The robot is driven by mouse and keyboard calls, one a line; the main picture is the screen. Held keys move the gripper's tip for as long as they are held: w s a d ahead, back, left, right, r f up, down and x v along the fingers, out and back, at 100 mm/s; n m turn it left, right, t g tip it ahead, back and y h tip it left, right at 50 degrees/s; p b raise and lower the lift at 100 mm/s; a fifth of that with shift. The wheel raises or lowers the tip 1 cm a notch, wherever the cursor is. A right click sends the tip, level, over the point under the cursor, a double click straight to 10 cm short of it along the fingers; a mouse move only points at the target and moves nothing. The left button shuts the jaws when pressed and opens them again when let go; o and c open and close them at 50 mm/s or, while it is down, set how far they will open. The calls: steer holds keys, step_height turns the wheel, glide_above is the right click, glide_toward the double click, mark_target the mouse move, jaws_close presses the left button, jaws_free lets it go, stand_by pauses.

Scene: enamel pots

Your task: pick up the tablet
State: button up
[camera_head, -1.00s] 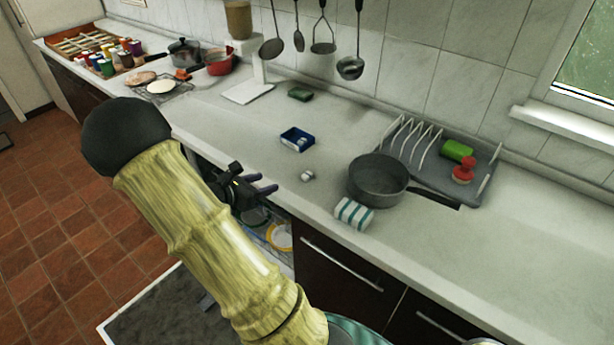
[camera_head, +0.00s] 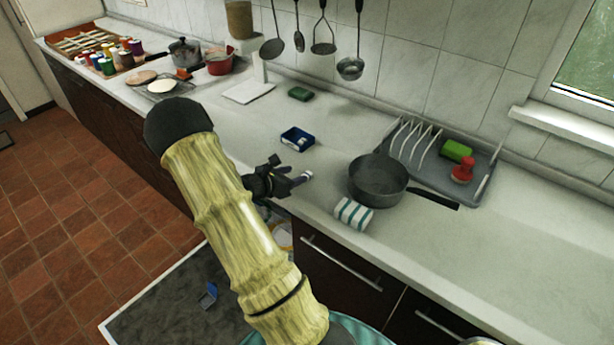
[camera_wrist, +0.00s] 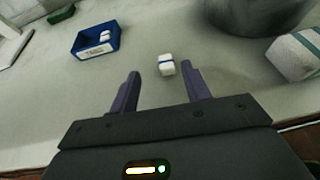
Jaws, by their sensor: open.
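The tablet shows in the gap between the fingertips, closer to the right finger. I cannot tell whether a finger touches it. Nothing is held.
A blue box (camera_wrist: 96,41) with a similar white piece inside stands behind the tablet. To the right are a dark pan (camera_head: 378,180) and a striped white-and-teal packet (camera_head: 353,213). A dish rack (camera_head: 430,170) stands beyond the pan. A green sponge (camera_head: 300,93) lies farther back.

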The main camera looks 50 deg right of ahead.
mark_target(307, 174)
steer(key=shift+s+f+p+x, duration=0.1)
steer(key=shift+s+p+x, duration=0.1)
steer(key=shift+x, duration=0.7)
steer(key=shift+s+f+p+x, duration=0.1)
steer(key=shift+f+p+x, duration=0.05)
steer(key=shift+x, duration=0.7)
steer(key=shift+s+f+p+x, duration=0.1)
steer(key=shift+p+x, duration=0.1)
steer(key=shift+x, duration=0.7)
steer(key=shift+a, duration=0.2)
jaws_close()
steer(key=shift+r, duration=0.1)
step_height(307, 174, up, 10)
steer(key=shift+b, duration=0.3)
